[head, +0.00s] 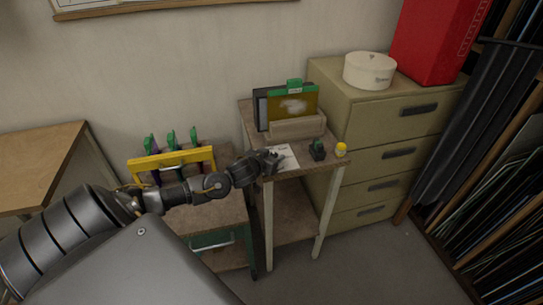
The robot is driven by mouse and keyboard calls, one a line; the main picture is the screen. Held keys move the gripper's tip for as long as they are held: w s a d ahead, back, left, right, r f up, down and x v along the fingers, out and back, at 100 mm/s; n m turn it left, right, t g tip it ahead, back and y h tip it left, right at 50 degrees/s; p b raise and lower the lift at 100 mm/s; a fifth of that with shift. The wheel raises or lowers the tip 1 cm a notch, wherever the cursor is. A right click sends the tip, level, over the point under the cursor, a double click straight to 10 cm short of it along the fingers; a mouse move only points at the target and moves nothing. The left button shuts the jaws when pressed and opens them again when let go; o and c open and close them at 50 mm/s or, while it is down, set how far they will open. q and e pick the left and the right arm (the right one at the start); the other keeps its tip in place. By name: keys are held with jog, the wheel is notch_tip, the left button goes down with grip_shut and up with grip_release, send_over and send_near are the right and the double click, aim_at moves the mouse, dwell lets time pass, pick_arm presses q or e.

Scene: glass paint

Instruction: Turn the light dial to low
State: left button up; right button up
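I cannot make out a light dial for certain. A small dark device with a green part (318,149) stands near the front right of the small table (298,100); it is too small to tell whether it carries a dial. My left arm reaches in from the left, and my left gripper (274,159) is over the table's front left edge, left of that device and apart from it. Whether its fingers are open or shut is too small to see. My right gripper is not in view.
A white paper (286,153) lies by the gripper. Behind it a block stand (298,125) holds a yellow pane (292,103) with a green clip. A yellow-lidded jar (340,150) is at the right edge. A yellow-handled rack (172,158) stands left; a drawer cabinet (385,120) right.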

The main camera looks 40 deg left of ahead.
pick_arm(q)
jog(key=c, duration=0.9)
jog(key=shift+a+r+m+h+p, duration=0.15)
jog(key=shift+a+m+h+p, duration=0.1)
jog(key=shift+m+h+p, duration=0.75)
jog(key=shift+a+m+h, duration=0.1)
jog(key=shift+m+h, duration=0.6)
jog(key=shift+h, duration=0.3)
jog(key=m+h, duration=0.2)
jog(key=shift+w+a+f+g+h+b, duration=0.1)
jog(key=shift+a+f+g+h+b, duration=0.1)
jog(key=shift+g+h+b, duration=0.15)
jog(key=shift+m+g+h+b, duration=0.35)
jog(key=shift+m+h+b, duration=0.55)
jog(key=shift+m+h, duration=0.2)
jog(key=shift+m+g+h+b, duration=0.4)
jog(key=shift+m+h+b, duration=0.15)
jog(key=shift+m, duration=0.05)
jog(key=shift+r, duration=0.1)
